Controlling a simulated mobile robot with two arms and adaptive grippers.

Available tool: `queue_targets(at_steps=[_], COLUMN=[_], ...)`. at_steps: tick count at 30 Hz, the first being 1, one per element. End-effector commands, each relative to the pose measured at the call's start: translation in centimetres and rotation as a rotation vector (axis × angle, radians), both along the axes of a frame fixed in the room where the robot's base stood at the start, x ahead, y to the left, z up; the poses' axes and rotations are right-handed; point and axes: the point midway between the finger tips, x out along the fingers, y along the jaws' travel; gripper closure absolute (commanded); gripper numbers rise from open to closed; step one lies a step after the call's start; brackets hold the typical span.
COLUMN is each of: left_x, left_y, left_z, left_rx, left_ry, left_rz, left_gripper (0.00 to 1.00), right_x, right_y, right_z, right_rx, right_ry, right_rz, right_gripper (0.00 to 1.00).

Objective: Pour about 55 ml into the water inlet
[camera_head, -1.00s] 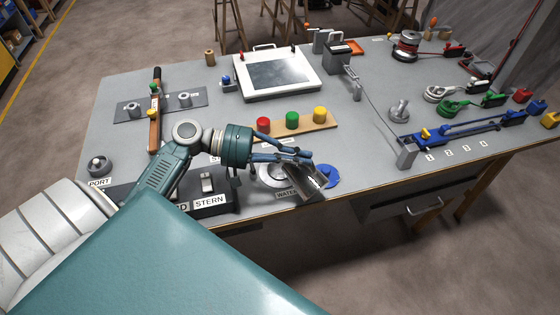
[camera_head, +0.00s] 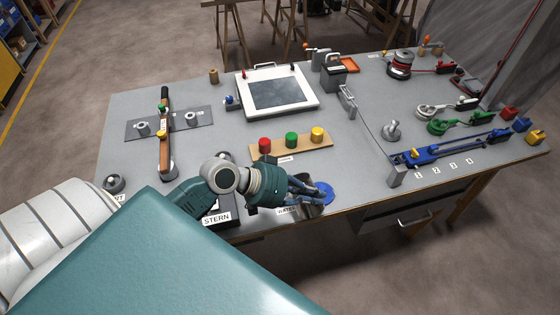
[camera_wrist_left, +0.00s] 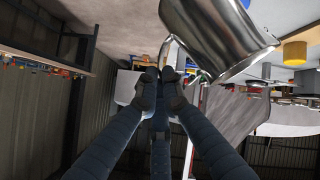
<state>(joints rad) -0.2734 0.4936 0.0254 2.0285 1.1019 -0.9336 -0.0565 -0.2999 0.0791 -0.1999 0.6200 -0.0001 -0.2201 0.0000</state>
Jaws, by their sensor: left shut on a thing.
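My left gripper (camera_head: 312,192) is shut on the handle of a shiny metal jug (camera_wrist_left: 215,35). In the head view the jug is mostly hidden behind my fingers, near the table's front edge. In the left wrist view it is large, tilted in the picture, and its contents do not show. The label of the water inlet (camera_head: 287,211) shows just below my gripper; the inlet's opening is hidden by my arm. A blue disc (camera_head: 329,193) lies behind the fingers. I cannot tell whether liquid is flowing. My right gripper is not in view.
A wooden strip (camera_head: 285,150) with red, green and yellow knobs lies behind my gripper. A white-framed panel (camera_head: 315,104) stands further back. Blue track hardware (camera_head: 455,147) is at the right. The tabletop (camera_head: 355,175) right of the gripper is clear.

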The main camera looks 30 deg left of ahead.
Motion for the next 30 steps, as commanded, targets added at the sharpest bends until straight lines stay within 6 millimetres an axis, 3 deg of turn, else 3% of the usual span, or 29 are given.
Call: queue_targets(at_steps=[1,8,21,30], left_x=[-0.1,-0.6,-1.2,-1.5], left_y=[-0.6,-2.3,-4.8,-5.9], left_z=[0.8,0.5,-3.4,-5.3], left_rx=[0.024,0.145,0.374,0.526], left_ry=[-0.008,-0.042,-0.103,-0.143], left_rz=[-0.001,0.0,0.002,0.005], left_gripper=[1.0,1.0,1.0,1.0], right_x=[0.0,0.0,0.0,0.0], right_y=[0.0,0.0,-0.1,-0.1], right_z=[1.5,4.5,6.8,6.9], right_rx=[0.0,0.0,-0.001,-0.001], right_ry=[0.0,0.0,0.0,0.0], right_rz=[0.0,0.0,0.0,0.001], right_gripper=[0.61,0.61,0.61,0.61])
